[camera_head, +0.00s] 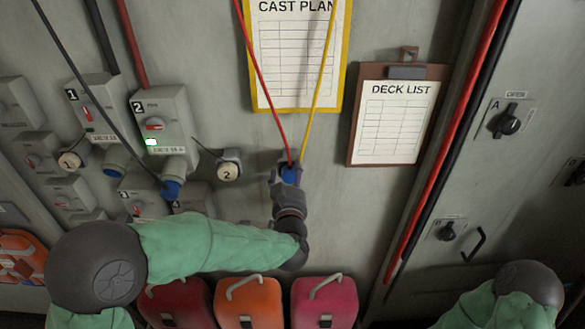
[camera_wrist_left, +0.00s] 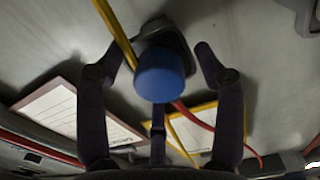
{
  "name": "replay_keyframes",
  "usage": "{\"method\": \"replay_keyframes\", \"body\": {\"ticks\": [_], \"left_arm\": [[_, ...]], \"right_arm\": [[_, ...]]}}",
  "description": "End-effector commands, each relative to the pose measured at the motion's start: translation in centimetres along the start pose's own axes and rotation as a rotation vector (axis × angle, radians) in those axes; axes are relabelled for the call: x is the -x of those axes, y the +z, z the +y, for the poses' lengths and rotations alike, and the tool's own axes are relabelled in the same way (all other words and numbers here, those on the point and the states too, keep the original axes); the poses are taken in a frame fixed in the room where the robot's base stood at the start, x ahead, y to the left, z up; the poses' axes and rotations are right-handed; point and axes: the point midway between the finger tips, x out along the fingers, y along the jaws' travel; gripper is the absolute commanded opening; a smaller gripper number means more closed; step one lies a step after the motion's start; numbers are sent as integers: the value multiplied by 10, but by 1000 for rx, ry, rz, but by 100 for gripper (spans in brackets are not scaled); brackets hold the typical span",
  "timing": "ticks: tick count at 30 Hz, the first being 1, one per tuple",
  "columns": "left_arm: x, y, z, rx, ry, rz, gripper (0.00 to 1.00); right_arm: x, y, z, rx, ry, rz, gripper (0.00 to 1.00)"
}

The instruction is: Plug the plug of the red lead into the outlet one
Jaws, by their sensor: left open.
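The red lead (camera_head: 262,85) hangs from above and ends at a blue plug (camera_head: 290,175) on the wall. In the left wrist view, a blue round plug body (camera_wrist_left: 160,76) sits against a dark wall mount. My left gripper (camera_head: 288,181) is open at the plug, with its fingers (camera_wrist_left: 157,60) on either side and visible gaps. Outlet one is the grey box marked 1 (camera_head: 92,95) at upper left, with a blue mouth (camera_head: 113,152) at its underside. My right gripper is out of view; only part of that arm shows at lower right.
A yellow lead (camera_head: 322,75) hangs close beside the red one. Round caps 1 (camera_head: 69,161) and 2 (camera_head: 229,171) stand nearby. Coloured cases (camera_head: 254,303) lie below.

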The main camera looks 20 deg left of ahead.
Motion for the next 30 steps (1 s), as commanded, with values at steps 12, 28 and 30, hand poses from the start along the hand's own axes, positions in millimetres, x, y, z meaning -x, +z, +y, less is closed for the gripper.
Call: {"method": "replay_keyframes", "body": {"ticks": [12, 28, 30], "left_arm": [[0, 0, 1, 0, 0, 0, 69], [0, 0, 1, 0, 0, 0, 69], [0, 0, 1, 0, 0, 0, 55]], "right_arm": [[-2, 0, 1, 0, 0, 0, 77], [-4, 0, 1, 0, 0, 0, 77], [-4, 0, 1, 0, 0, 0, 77]]}}
